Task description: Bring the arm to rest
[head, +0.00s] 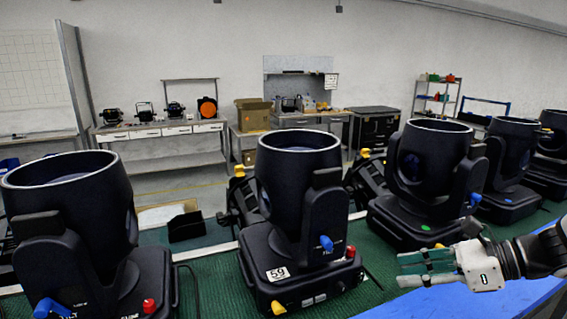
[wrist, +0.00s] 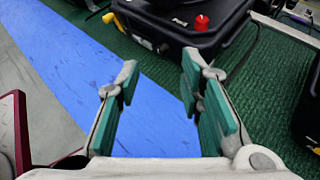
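My gripper (head: 412,267) is at the lower right of the head view, pointing left above the front edge of the green-topped bench. In the wrist view my gripper (wrist: 157,95) shows its two green-padded fingers spread apart, with nothing between them. Blue edging and green mat lie below. My arm reaches in from the right edge of the head view.
The blue front strip (head: 465,300) is clear.

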